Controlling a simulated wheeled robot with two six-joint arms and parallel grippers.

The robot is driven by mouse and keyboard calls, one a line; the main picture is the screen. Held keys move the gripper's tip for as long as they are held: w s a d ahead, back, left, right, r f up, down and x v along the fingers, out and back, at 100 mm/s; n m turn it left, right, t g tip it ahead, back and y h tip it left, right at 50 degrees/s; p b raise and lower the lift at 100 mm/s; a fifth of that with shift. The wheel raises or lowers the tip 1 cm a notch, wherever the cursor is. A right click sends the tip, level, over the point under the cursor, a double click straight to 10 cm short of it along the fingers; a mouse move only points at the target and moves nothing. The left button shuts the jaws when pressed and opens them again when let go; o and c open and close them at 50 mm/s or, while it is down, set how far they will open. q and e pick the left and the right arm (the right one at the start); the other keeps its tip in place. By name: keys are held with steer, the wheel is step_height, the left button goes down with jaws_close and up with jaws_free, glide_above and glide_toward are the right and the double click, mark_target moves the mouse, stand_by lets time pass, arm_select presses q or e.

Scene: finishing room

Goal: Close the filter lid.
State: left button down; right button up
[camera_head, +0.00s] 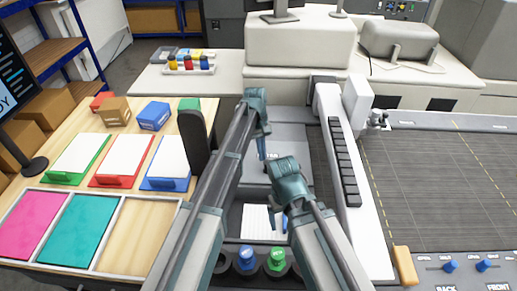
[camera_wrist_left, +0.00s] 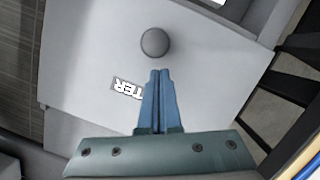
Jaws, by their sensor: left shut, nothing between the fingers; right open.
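The filter lid (camera_head: 295,145) is a light grey panel in the machine's middle, partly behind my arms. The left wrist view shows it close up (camera_wrist_left: 85,60), with a round grey knob (camera_wrist_left: 155,42) and a label (camera_wrist_left: 127,89) partly hidden by my fingers. My left gripper (camera_head: 262,154) is shut and empty over the lid; in the wrist view its tips (camera_wrist_left: 160,72) appear just short of the knob. I cannot tell whether they touch the lid, nor its exact angle. My right gripper (camera_head: 284,226) is open, lower down, beside a white ribbed piece (camera_head: 257,219) in a grey recess.
A row of black keys (camera_head: 344,165) lies right of the lid. Blue (camera_head: 246,258) and green (camera_head: 276,260) knobs stand at the front. A wooden table with coloured trays (camera_head: 92,233) is at left. A grey conveyor-like bed (camera_head: 440,185) is clear at right.

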arm_select(q)
steer(key=shift+s+d, duration=0.25)
steer(key=shift+s, duration=0.35)
steer(key=shift+w, duration=0.1)
